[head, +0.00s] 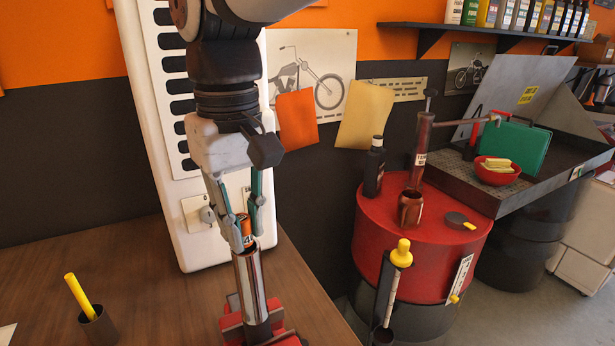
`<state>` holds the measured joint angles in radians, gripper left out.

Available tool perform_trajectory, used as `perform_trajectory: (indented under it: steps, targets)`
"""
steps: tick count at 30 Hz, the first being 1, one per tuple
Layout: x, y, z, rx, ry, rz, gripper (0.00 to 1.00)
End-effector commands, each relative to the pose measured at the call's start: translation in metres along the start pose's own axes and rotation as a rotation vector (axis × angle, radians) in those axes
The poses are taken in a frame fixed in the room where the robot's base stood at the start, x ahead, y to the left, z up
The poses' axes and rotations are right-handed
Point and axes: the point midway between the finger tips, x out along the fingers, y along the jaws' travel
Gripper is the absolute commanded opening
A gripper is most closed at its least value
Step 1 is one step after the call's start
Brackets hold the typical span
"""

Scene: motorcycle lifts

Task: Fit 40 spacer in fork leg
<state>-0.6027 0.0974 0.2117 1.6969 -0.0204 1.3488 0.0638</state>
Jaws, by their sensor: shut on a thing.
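My gripper (246,229) points down above the wooden bench and is shut on an orange spacer with dark markings (246,225). The spacer's lower end is at the open top of the chrome fork leg (251,285). I cannot tell whether it is inside the mouth or just above it. The fork leg stands about upright in a red clamp (232,332) near the bench's front edge. The fingers hide part of the spacer, and its number is too small to read.
A dark cup (99,326) with a yellow stick stands left on the wooden bench (160,275). A white panel (160,120) is behind my arm. Right, a red drum (420,250) bears a dark bottle (374,168), a pump and a copper-coloured jug (410,208). Bench space between cup and clamp is clear.

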Motion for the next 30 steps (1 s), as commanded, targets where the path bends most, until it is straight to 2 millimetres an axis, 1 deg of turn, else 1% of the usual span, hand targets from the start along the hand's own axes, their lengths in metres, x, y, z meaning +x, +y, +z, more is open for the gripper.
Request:
perform_trajectory:
  steps: [14,30]
  targets:
    - [0.001,0.0,0.0,0.0,-0.001,0.0,0.04]
    - [0.01,0.0,0.0,0.0,-0.002,0.0,0.04]
